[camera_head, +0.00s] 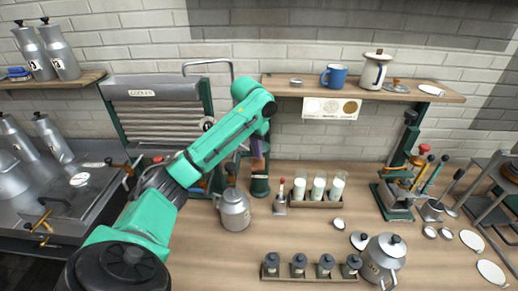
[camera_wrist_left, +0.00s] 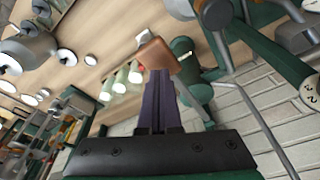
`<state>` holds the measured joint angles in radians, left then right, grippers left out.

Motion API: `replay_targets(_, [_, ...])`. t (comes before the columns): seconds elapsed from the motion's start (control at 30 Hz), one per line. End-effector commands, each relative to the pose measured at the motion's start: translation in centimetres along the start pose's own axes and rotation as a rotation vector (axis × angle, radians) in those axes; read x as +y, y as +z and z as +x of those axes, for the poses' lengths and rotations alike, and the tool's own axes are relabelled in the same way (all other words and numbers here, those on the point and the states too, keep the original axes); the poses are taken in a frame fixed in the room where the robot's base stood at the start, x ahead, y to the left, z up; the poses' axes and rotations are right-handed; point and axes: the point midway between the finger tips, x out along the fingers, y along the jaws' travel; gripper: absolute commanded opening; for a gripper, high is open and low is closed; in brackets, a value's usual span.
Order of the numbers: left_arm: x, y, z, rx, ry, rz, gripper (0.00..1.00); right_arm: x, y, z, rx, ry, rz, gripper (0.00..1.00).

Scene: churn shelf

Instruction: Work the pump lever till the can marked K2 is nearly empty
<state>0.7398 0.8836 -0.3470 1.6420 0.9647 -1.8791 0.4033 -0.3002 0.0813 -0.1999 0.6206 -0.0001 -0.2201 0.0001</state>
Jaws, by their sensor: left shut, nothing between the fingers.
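My left gripper (camera_head: 258,150) is shut and empty, pointing down above the bench just behind the middle. In the left wrist view its dark purple fingers (camera_wrist_left: 160,98) end against or just in front of a brown block (camera_wrist_left: 155,54), possibly the pump lever's grip; contact cannot be told. A green upright post (camera_head: 259,185), which looks like the pump, stands below the gripper. A grey lidded can (camera_head: 234,210) stands left of it. Another grey can (camera_head: 382,258) with a small label stands at the front right. I cannot read K2 on either. My right gripper is not in view.
Three filled glasses (camera_head: 319,188) stand in a tray right of the post. A tray of small dark jars (camera_head: 312,272) lies at the front. A green press (camera_head: 398,195) stands right, a cooler (camera_head: 155,115) left. Bench between the trays is mostly clear.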

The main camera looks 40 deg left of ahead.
Motion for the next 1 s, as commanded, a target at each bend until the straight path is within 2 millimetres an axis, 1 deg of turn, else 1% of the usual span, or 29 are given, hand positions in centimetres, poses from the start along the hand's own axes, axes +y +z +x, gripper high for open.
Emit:
replay_targets(0.5, [0.0, 0.1, 0.1, -0.001, 0.000, 0.000, 0.00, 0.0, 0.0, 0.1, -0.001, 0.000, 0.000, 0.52])
replay_targets(0.57, [0.0, 0.1, 0.6, -0.001, 0.000, 0.000, 0.00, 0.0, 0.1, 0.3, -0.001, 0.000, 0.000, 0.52])
replay_targets(1.0, [0.1, 1.1, 5.0, -0.003, 0.001, 0.001, 0.00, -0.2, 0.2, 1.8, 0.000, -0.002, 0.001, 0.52])
